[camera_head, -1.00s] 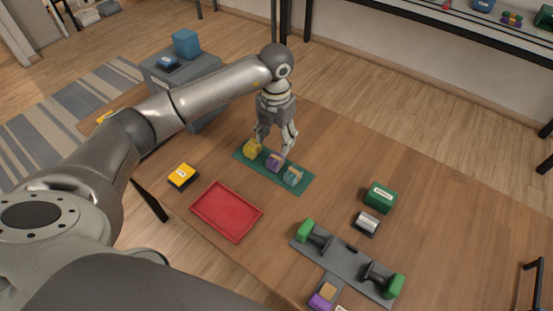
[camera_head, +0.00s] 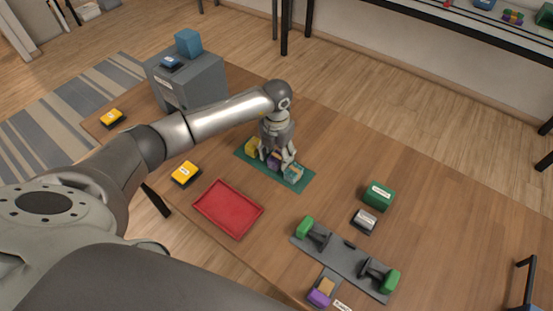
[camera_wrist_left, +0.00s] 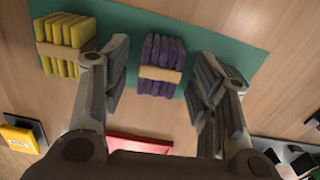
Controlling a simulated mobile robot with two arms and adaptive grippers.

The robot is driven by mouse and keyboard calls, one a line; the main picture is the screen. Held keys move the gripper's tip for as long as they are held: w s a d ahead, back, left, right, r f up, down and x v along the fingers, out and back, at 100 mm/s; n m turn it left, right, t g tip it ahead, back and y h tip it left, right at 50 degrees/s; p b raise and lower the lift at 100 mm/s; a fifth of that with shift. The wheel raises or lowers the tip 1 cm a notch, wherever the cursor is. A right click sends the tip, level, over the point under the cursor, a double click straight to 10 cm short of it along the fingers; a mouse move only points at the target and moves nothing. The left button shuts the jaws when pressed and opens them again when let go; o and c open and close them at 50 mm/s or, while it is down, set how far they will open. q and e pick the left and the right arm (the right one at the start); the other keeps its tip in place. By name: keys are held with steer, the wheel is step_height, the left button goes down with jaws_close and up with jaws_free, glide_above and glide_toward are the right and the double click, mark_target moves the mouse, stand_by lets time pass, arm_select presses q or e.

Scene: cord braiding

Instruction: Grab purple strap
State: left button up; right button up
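The purple strap (camera_wrist_left: 162,66) is a folded bundle with a tan band around it, lying on the green mat (camera_wrist_left: 215,45). In the left wrist view it sits between the two open fingers of my left gripper (camera_wrist_left: 162,85), with a gap on each side. In the head view the left gripper (camera_head: 274,160) is low over the mat, and the purple strap (camera_head: 273,160) is partly hidden by the fingers. A yellow strap (camera_wrist_left: 66,45) lies to its left and a teal strap (camera_head: 293,173) to its right. My right gripper is not in view.
A red tray (camera_head: 229,209) lies in front of the mat. A yellow box (camera_head: 185,173) is left of the tray. A grey fixture with green ends (camera_head: 345,260), a green box (camera_head: 378,195) and a grey cabinet (camera_head: 190,84) stand on the table.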

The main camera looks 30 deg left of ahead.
arm_select(q)
steer(key=c, duration=0.9)
